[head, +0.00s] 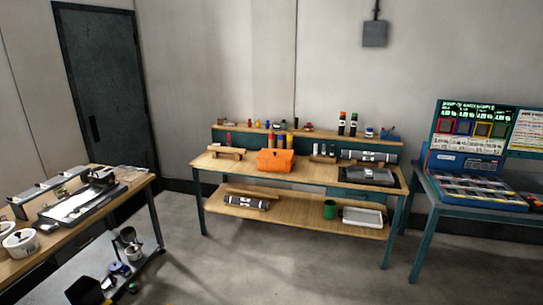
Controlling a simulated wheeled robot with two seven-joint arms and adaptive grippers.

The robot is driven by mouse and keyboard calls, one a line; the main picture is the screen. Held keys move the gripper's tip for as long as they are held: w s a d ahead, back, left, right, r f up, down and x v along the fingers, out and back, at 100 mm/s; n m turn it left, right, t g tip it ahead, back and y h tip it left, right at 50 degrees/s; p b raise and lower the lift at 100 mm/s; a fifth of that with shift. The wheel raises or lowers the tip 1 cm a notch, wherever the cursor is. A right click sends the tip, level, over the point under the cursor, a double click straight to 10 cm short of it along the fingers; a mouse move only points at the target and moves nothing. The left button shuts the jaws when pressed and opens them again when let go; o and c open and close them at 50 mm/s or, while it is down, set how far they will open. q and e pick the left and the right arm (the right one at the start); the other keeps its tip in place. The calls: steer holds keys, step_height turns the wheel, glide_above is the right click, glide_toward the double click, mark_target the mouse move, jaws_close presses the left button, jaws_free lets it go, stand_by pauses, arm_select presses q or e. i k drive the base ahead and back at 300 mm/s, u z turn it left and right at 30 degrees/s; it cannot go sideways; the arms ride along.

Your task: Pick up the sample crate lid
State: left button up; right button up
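I cannot single out a sample crate lid for certain at this size. A blue crate (466,177) with several small compartments sits on the right-hand table, with an upright panel of coloured squares (463,130) behind it. A dark flat case or lid (367,175) lies on the right part of the middle workbench top. A pale shallow tray or lid (362,217) lies on that bench's lower shelf. Neither of my grippers is in view.
An orange box (275,161) stands on the middle workbench (225,167). A green cup (329,209) and a dark roll (246,202) are on its shelf. Another bench (75,231) with equipment stands at the left. The floor (255,268) before the middle bench is clear.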

mark_target(269, 154)
steer(key=u, duration=0.15)
steer(key=i, duration=4.05)
steer(key=z, duration=0.05)
